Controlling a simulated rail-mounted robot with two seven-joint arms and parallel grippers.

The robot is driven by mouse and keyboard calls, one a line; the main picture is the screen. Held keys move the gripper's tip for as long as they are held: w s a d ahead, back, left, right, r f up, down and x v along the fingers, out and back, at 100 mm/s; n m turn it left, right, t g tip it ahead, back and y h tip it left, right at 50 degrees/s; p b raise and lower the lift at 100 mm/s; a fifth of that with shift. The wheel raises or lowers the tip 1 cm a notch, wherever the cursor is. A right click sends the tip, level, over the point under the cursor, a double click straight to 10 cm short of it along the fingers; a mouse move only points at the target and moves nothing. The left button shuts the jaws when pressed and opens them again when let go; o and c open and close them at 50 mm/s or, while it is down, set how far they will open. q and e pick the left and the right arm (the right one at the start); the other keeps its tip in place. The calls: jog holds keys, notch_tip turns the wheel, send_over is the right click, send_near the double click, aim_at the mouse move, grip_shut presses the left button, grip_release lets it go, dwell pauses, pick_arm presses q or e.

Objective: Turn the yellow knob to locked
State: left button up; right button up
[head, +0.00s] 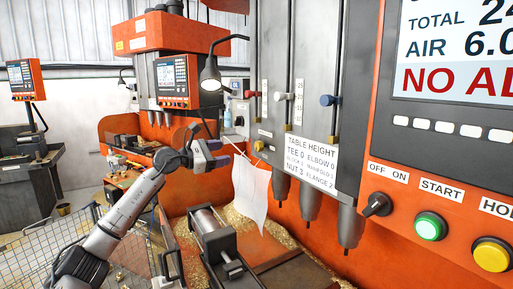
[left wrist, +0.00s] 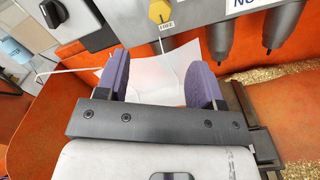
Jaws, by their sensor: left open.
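The yellow knob (left wrist: 159,11) shows at the top of the left wrist view, on a grey panel, with a label reading FREE just below it. It also shows small in the head view (head: 258,145), beside the table height sign. Which way its pointer faces is too small to tell. My left gripper (head: 220,153) is open and empty, a little left of the knob in the head view. In the left wrist view its purple fingers (left wrist: 162,68) stand apart, with the knob ahead of the gap and not between them. My right gripper is not in view.
A white sheet (head: 257,193) hangs below the knob. A lamp (head: 210,76) stands above my gripper. A dark switch (left wrist: 54,13) sits left of the knob. Drill chucks (head: 281,184) hang at the right. A clamped vise (head: 217,235) stands below amid brass chips.

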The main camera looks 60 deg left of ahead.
aim_at(257, 146)
pick_arm(q)
jog(key=w+p, duration=0.4)
jog(key=w, duration=0.1)
jog(key=w+p, duration=0.4)
jog(key=w, duration=0.2)
jog(key=shift+w+d+r, duration=0.15)
jog(key=shift+r, duration=0.05)
jog(key=shift+w+f+p, duration=0.15)
jog(key=shift+w+p, duration=0.5)
jog(key=shift+w, duration=0.5)
jog(key=c, duration=0.9)
